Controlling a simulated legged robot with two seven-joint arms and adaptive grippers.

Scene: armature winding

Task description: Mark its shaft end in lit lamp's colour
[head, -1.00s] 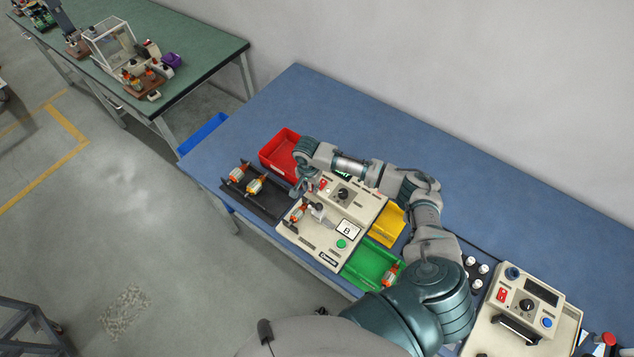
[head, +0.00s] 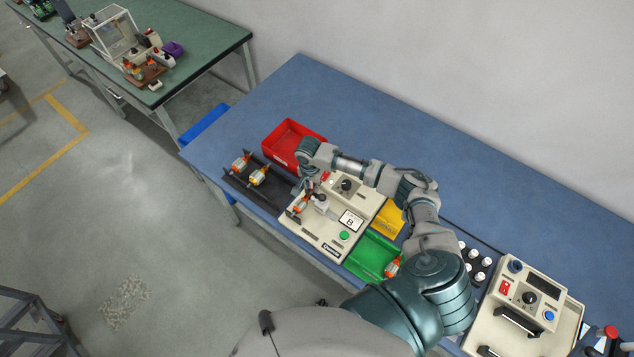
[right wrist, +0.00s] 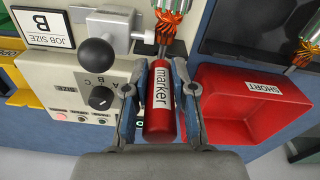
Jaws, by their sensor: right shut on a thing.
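My right gripper (right wrist: 160,100) is shut on a red marker (right wrist: 162,122) with a white "marker" label. In the head view this gripper (head: 308,186) is over the left part of the cream winding machine (head: 323,243). An armature with orange windings (right wrist: 171,22) lies just beyond the marker's far end in the right wrist view; it also shows on the machine in the head view (head: 300,204). I cannot tell whether marker and shaft touch. Small indicator lamps (right wrist: 82,116) sit beside the A-B-C knob (right wrist: 101,97); which is lit is unclear. My left gripper is out of view.
A red "SHORT" bin (right wrist: 262,126) stands close beside the gripper. A black rack (head: 236,180) holds armatures at left. Yellow (head: 388,222) and green (head: 365,262) bins sit right of the machine. A black ball-topped lever (right wrist: 97,55) rises near the gripper.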

